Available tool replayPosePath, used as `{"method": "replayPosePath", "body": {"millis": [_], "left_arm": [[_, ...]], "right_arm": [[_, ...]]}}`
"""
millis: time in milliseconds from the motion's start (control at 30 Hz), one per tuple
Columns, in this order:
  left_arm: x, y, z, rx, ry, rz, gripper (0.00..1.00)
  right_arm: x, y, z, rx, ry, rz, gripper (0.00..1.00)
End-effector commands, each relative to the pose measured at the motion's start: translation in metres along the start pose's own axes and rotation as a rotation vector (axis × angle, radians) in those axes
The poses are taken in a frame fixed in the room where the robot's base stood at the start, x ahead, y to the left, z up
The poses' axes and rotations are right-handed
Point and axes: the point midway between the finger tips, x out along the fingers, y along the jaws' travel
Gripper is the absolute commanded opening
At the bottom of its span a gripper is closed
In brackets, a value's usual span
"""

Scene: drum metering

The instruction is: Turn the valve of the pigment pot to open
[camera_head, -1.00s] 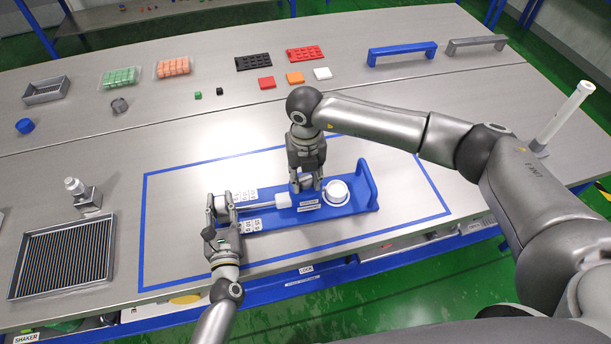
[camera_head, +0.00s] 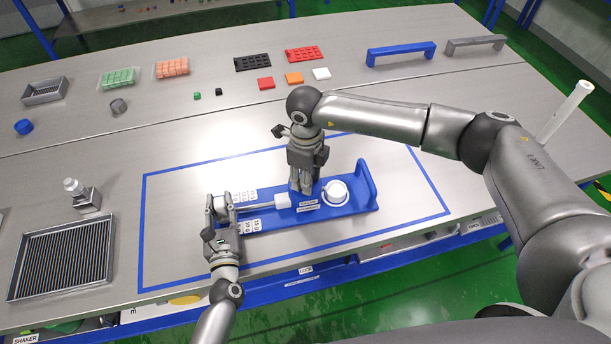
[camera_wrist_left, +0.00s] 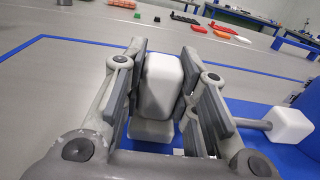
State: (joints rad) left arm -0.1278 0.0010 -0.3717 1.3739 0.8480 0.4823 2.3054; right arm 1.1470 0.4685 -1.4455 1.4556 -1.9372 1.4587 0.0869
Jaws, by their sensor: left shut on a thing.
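The blue stand (camera_head: 355,205) lies inside the blue-taped rectangle, with a white round pot (camera_head: 337,191) near its right end. A white block on a rod (camera_head: 283,200) lies along its middle; it also shows in the left wrist view (camera_wrist_left: 290,124). My left gripper (camera_head: 221,204) is at the stand's left end, shut on a white block (camera_wrist_left: 160,85). My right gripper (camera_head: 302,186) points down at the stand just left of the pot. Its fingers look close together and edge-on; whatever is between them is hidden, and the valve cannot be made out.
A ribbed grey tray (camera_head: 62,258) and a small white-topped bottle (camera_head: 82,194) stand at the left. Coloured blocks, black and red trays (camera_head: 305,54) and a blue handle (camera_head: 402,54) lie at the back. Table inside the tape is clear around the stand.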

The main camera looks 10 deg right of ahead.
Motion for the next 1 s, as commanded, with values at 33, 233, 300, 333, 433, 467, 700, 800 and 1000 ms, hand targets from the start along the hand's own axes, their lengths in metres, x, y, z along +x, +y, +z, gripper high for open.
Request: {"method": "replayPosePath", "body": {"millis": [33, 233, 300, 333, 433, 467, 700, 800, 1000], "left_arm": [[-0.0002, 0.0007, -0.0010, 0.000, 0.002, 0.001, 0.00], [-0.0002, 0.0008, -0.0010, 0.000, 0.002, 0.001, 0.00], [-0.0002, 0.0008, -0.0010, 0.000, 0.002, 0.001, 0.00], [-0.0002, 0.0008, -0.0010, 0.000, 0.002, 0.001, 0.00], [-0.0002, 0.0008, -0.0010, 0.000, 0.002, 0.001, 0.00], [-0.0002, 0.0008, -0.0010, 0.000, 0.002, 0.001, 0.00], [-0.0002, 0.0009, -0.0011, 0.000, 0.003, 0.001, 0.00], [-0.0002, 0.0009, -0.0011, 0.001, 0.003, 0.001, 0.00], [-0.0003, 0.0009, -0.0011, 0.001, 0.003, 0.001, 0.00]], "right_arm": [[-0.0012, -0.0012, -0.0001, -0.041, 0.000, -0.001, 0.09], [-0.0012, -0.0018, 0.0001, -0.200, 0.000, -0.002, 0.09], [-0.0013, -0.0020, 0.0002, -0.246, 0.000, -0.002, 0.09], [-0.0013, -0.0021, 0.0002, -0.265, -0.001, -0.003, 0.09], [-0.0015, -0.0023, 0.0004, -0.316, -0.001, -0.003, 0.09], [-0.0015, -0.0024, 0.0004, -0.330, -0.001, -0.003, 0.09], [-0.0016, -0.0026, 0.0005, -0.397, -0.001, -0.003, 0.09], [-0.0016, -0.0026, 0.0005, -0.408, -0.001, -0.003, 0.09], [-0.0016, -0.0027, 0.0005, -0.414, -0.001, -0.003, 0.09]]}}
